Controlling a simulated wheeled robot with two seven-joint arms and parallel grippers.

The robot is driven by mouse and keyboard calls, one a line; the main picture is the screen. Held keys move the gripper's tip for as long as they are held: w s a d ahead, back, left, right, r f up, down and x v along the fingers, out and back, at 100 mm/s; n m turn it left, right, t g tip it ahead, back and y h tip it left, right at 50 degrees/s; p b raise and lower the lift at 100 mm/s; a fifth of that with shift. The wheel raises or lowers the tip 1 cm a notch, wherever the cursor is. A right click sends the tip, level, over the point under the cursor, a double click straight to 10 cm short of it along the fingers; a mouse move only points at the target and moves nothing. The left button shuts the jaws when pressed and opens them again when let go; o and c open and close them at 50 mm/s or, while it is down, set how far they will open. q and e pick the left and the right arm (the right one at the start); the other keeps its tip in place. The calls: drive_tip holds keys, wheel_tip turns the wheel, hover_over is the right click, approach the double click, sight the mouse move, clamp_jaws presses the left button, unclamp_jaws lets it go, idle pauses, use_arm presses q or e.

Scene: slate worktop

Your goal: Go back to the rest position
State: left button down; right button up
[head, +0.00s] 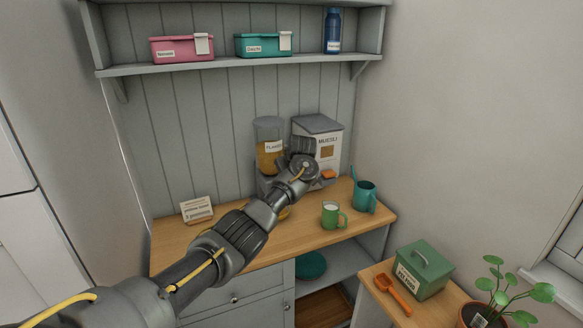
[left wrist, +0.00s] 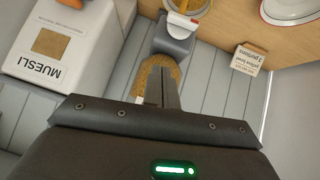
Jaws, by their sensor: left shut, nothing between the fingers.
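My left arm reaches in from the lower left of the head view, over the wooden counter (head: 240,250). Its gripper (head: 302,147) is up in front of the two cereal dispensers, and its fingers are hard to make out there. In the left wrist view the gripper (left wrist: 162,82) is shut, with nothing held. The flakes dispenser (head: 269,131) stands behind it, partly covered; its amber contents (left wrist: 158,76) show behind the fingers in the left wrist view. The muesli dispenser (head: 331,141) stands to the right, also at the left of the left wrist view (left wrist: 68,45). My right gripper is not in view.
A green mug (head: 330,218), a teal jug (head: 366,197) and a small card (head: 196,210) stand on the counter. Above is a shelf (head: 230,63) with boxes and a blue bottle. A green tin (head: 425,270), orange scoop (head: 393,294) and potted plant (head: 476,317) are lower right.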

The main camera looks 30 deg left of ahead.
use_arm(q)
drive_tip(key=v, duration=0.3)
drive_tip(key=shift+s+d+r+b, duration=0.1)
drive_tip(key=shift+d+r+b, duration=0.1)
drive_tip(key=shift+b, duration=0.1)
drive_tip(key=shift+f, duration=0.15)
